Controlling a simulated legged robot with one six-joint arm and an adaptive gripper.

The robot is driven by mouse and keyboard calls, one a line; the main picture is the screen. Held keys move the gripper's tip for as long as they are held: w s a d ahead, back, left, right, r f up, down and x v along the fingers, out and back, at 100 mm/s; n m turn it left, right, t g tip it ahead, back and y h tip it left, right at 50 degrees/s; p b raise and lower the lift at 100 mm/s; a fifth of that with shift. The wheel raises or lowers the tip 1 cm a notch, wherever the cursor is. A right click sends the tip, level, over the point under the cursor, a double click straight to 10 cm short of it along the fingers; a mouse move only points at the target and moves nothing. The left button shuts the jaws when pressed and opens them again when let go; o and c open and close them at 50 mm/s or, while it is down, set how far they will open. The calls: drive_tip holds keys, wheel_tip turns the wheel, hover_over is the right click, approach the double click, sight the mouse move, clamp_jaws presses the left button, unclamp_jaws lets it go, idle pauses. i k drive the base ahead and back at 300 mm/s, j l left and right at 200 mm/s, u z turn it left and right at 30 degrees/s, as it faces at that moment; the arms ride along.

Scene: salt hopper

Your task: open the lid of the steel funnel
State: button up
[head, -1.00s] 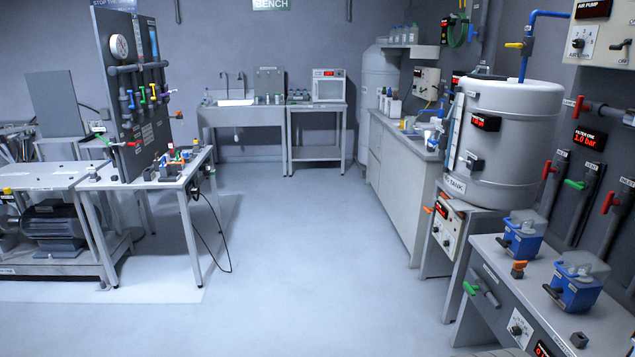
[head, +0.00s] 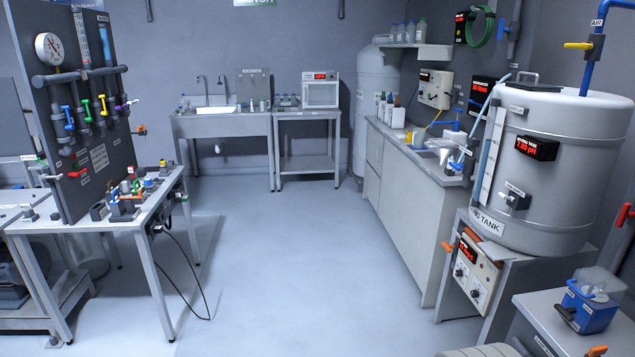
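A small pale grey, funnel-like shape (head: 443,149) stands on the counter at the right of the room, just left of the big tank. It is too small to tell whether it is the steel funnel or whether it has a lid. My gripper is not in view.
The big grey tank (head: 566,175) stands on a stand at the right. A blue pump-like unit (head: 588,302) is on a table at the lower right. A table (head: 140,212) with valves and a pipe panel (head: 85,110) is at the left. The floor (head: 290,260) between is clear.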

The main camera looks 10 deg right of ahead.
sight(439, 143)
drive_tip(key=i+j+z, duration=0.15)
drive_tip(key=i, duration=1.25)
drive_tip(key=i+z, duration=0.3)
drive_tip(key=i, duration=0.45)
drive_tip(key=i+j+z, duration=0.25)
drive_tip(key=i, duration=0.45)
drive_tip(key=i+l+z, duration=0.1)
drive_tip(key=i+z, duration=0.95)
